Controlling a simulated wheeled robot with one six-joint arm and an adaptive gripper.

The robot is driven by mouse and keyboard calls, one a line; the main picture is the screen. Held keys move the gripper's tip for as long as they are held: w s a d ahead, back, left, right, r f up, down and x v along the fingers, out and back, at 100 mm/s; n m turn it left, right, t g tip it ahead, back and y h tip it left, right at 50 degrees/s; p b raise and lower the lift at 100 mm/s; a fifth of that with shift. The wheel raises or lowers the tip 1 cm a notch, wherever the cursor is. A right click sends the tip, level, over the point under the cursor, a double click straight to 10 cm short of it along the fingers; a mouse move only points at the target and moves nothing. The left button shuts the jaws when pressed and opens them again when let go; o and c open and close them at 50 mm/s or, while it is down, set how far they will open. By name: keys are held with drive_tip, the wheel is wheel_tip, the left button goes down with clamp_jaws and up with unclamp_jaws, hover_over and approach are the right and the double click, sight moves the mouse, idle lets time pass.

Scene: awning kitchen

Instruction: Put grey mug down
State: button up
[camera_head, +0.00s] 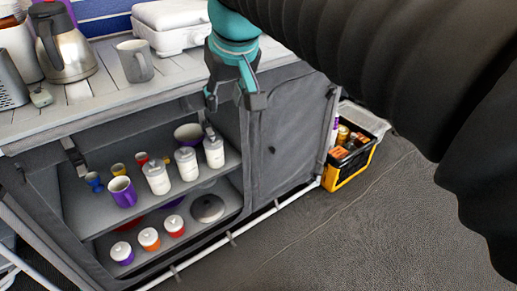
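The grey mug (135,61) stands upright on the slatted white worktop (190,92), between the steel jug and the white appliance. My gripper (233,100) hangs in front of the worktop's front edge, to the right of the mug and clearly apart from it. Its two dark fingers point down and are spread, with nothing seen between them. Part of the cabinet front is hidden behind the gripper.
A steel jug (65,50) and a white lidded appliance (172,27) flank the mug. Open shelves below hold a purple mug (122,191), white jars (157,177) and small lidded pots. A yellow-black crate (346,168) stands on the floor at right.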

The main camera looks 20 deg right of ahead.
drive_tip(key=s+d+f, duration=0.2)
drive_tip(key=s+f, duration=0.4)
drive_tip(key=f, duration=0.2)
drive_tip(key=s+d+f+m, duration=0.1)
drive_tip(key=s+d+f, duration=0.1)
drive_tip(key=s+f, duration=0.4)
wheel_tip(320, 180, down, 3)
drive_tip(key=shift+s+h, duration=0.25)
drive_tip(key=shift+h, duration=0.05)
drive_tip(key=shift+d, duration=0.1)
